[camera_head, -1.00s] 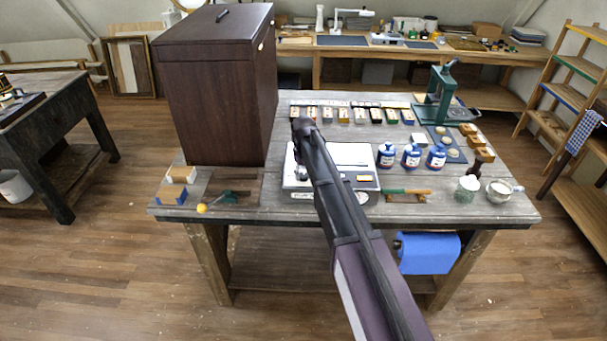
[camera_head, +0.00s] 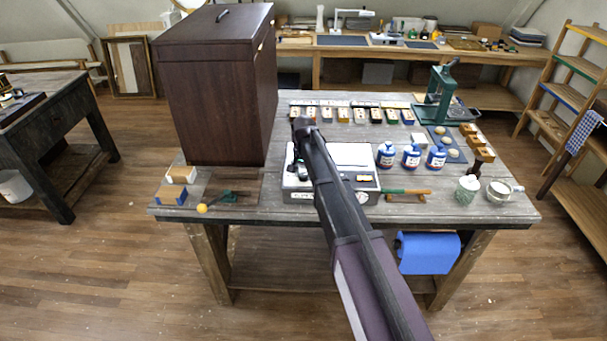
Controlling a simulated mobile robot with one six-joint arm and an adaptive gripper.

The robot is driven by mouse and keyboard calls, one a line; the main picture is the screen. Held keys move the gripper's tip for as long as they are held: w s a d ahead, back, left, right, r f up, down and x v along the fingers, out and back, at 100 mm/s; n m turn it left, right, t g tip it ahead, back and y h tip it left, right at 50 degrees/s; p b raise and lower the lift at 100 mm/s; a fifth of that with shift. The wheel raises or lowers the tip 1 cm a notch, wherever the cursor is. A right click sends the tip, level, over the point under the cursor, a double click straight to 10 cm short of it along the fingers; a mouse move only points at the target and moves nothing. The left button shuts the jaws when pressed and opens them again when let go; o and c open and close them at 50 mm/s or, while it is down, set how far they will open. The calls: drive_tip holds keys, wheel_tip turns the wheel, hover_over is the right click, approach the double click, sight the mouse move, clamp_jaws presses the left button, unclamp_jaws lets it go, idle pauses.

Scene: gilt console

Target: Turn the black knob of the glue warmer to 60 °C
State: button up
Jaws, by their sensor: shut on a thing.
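The glue warmer (camera_head: 350,154) is a white box on the grey wooden table, with a small display and a round dial on its right side. My arm crosses in front of it and hides its middle. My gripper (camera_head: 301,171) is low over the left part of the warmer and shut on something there. The black knob is hidden behind the gripper and wrist, so its pointer and scale cannot be read.
A tall dark brown cabinet (camera_head: 215,95) stands close on the left. Blue-and-white bottles (camera_head: 411,156) stand to the right, and a green-handled tool (camera_head: 405,191) lies at the front right. Small coloured blocks line the back.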

drive_tip(key=shift+m, duration=0.4)
drive_tip(key=o, duration=1.2)
drive_tip(key=shift+c, duration=0.2)
drive_tip(key=shift+n, duration=0.3)
